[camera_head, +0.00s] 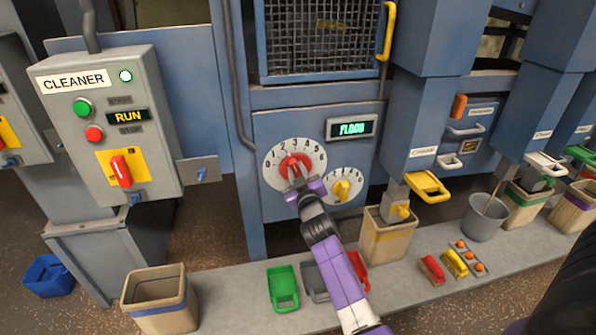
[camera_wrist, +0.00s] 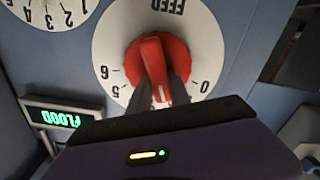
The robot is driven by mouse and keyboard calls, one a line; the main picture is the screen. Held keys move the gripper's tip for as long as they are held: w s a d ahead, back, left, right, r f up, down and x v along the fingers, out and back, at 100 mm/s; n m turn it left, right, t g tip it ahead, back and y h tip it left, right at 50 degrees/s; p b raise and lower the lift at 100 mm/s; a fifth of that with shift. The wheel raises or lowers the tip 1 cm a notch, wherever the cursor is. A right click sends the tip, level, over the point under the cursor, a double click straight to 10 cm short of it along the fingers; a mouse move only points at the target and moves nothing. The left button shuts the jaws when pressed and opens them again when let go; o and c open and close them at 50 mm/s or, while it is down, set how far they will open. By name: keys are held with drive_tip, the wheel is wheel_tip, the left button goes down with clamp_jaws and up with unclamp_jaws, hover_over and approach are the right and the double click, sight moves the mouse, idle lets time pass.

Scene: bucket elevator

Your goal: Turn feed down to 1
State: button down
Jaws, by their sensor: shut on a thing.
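The feed dial (camera_head: 313,157) is a white disc with numbers around its rim and a red knob (camera_head: 290,160) at its centre. My gripper (camera_head: 296,180) is at the knob, its two fingers closed on either side of the red grip. In the wrist view the disc (camera_wrist: 112,38) appears upside down with FEED at the top, and the red knob (camera_wrist: 151,50) sits between the dark fingers (camera_wrist: 161,92). A white mark on the knob points down, slightly right, between the visible 5 and 0. The numbers there are hidden by my gripper.
A display (camera_head: 351,128) above right reads FLOOD. A smaller dial with a yellow knob (camera_head: 343,190) sits close to the right of the feed dial. The cleaner box (camera_head: 150,85) is at left, lit RUN. Bins, scoops and a bucket (camera_head: 484,220) stand on the ledge below.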

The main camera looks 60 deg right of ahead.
drive_tip(key=n, duration=0.5)
drive_tip(key=shift+w+a+f, duration=0.2)
drive_tip(key=shift+w, duration=0.05)
drive_tip(key=shift+n, duration=0.3)
drive_tip(key=c, duration=1.2)
unclamp_jaws()
drive_tip(key=shift+s+a, duration=0.1)
drive_tip(key=b+v, duration=0.1)
drive_tip(key=v, duration=0.6)
drive_tip(key=shift+s+a, duration=0.2)
